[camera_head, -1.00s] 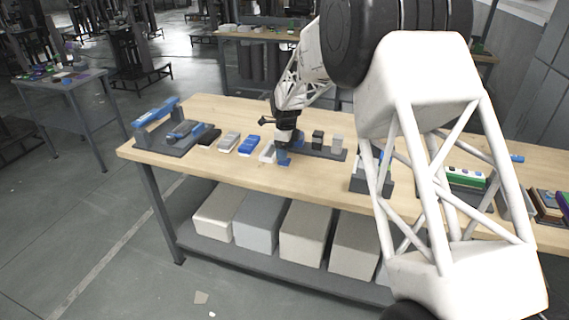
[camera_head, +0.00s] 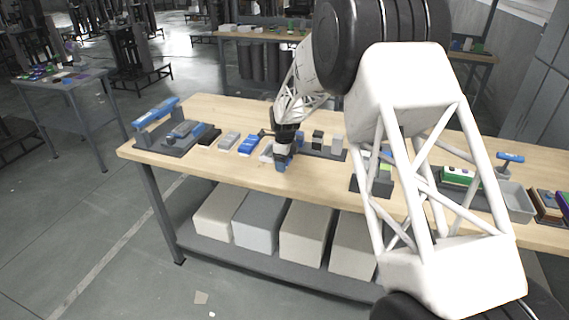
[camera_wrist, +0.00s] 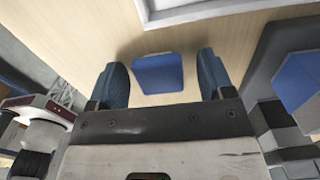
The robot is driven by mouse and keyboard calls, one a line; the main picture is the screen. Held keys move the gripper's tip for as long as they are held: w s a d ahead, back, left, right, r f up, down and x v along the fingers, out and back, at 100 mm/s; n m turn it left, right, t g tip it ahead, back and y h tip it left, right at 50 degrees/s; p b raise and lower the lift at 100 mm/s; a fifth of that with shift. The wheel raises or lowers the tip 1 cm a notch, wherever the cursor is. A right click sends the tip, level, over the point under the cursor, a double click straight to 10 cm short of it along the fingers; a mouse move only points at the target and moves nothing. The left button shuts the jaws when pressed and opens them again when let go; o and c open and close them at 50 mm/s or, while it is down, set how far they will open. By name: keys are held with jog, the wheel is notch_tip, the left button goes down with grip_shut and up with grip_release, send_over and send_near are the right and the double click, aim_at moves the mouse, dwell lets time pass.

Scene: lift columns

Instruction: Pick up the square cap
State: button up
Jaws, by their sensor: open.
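A small blue square cap (camera_wrist: 158,73) lies on the wooden table top, between the two blue fingers in the wrist view. My gripper (camera_wrist: 162,64) is open around it, with a gap on each side of the cap. In the head view my gripper (camera_head: 283,163) points down at the table's front part. There the cap cannot be told apart from the blue fingers. Whether the fingertips are level with the cap is hard to tell.
A dark rack (camera_wrist: 258,78) with a blue block (camera_wrist: 300,82) stands close on the right in the wrist view. A white-rimmed tray (camera_wrist: 190,11) is at its top. Several blocks, including a blue one (camera_head: 249,145), lie left of my gripper in the head view.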

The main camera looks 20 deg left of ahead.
jog(key=c, duration=1)
jog(key=shift+r, duration=0.1)
jog(key=shift+r, duration=1.4)
jog(key=shift+s+d+r, duration=0.1)
jog(key=shift+s+r, duration=0.1)
jog(key=shift+r, duration=0.1)
jog(key=s+d+r, duration=0.1)
jog(key=s+d, duration=0.6)
jog(key=s, duration=0.6)
jog(key=shift+s+d+r, duration=0.2)
jog(key=shift+s+d, duration=0.05)
jog(key=shift+d, duration=0.15)
jog(key=w+a+r, duration=0.2)
jog(key=w+r, duration=0.1)
jog(key=w, duration=0.6)
jog(key=w+a+r, duration=0.2)
jog(key=w+r, duration=0.1)
jog(key=w, duration=0.6)
jog(key=w+a+r, duration=0.2)
jog(key=w+r, duration=0.1)
jog(key=w, duration=0.6)
jog(key=shift+a, duration=0.15)
